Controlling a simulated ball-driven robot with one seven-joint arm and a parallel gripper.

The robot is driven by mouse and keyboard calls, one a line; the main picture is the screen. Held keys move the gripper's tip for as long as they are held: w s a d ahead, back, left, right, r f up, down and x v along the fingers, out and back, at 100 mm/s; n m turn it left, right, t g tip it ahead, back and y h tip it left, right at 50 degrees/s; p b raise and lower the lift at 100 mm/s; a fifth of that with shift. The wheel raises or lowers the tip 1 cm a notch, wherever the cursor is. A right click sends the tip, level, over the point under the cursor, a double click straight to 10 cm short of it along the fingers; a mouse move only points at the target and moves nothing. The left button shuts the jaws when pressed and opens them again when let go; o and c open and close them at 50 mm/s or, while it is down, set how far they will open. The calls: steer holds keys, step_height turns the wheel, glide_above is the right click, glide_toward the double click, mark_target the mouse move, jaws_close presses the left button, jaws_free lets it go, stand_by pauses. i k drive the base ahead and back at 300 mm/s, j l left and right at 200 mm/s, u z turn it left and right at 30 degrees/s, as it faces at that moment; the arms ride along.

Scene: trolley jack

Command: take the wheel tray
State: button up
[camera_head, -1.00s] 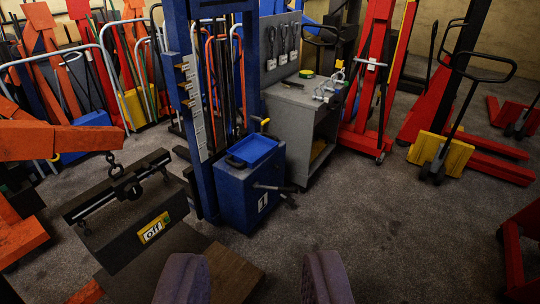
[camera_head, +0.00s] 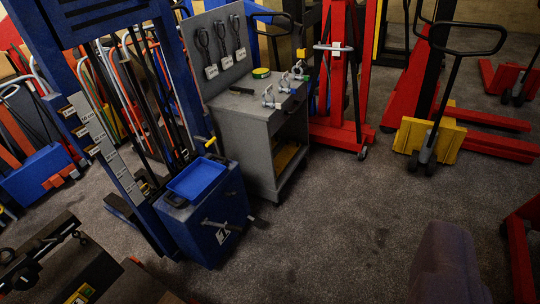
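A shallow blue tray (camera_head: 197,180), which I take to be the wheel tray, lies on top of a blue box-shaped housing (camera_head: 212,222) at the foot of a tall blue mast, left of centre. It looks empty, and its near side and top rim are in plain view. One purple-grey finger of my gripper (camera_head: 447,265) shows at the lower right, with bare floor on both sides of it. The other finger is out of view. My gripper is apart from the tray, and no held object shows.
A grey tool cabinet (camera_head: 262,150) with shackles on top stands just right of the blue housing. The blue mast (camera_head: 165,85) rises behind the tray. A yellow-and-red pallet truck (camera_head: 430,140) and red jacks stand further right. The floor in the middle front is clear.

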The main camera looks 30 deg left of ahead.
mark_target(194, 183)
steer(key=i+u, duration=0.1)
steer(key=i, duration=0.45)
steer(key=i+l+u, duration=0.1)
steer(key=i, duration=0.4)
steer(key=i+l+u, duration=0.15)
steer(key=i, duration=0.4)
steer(key=i+j+u, duration=0.2)
steer(key=i+u, duration=0.7)
steer(key=i, duration=0.25)
steer(key=i+j, duration=0.25)
steer(key=i, duration=0.15)
steer(key=i+j, duration=0.25)
steer(key=i, duration=0.15)
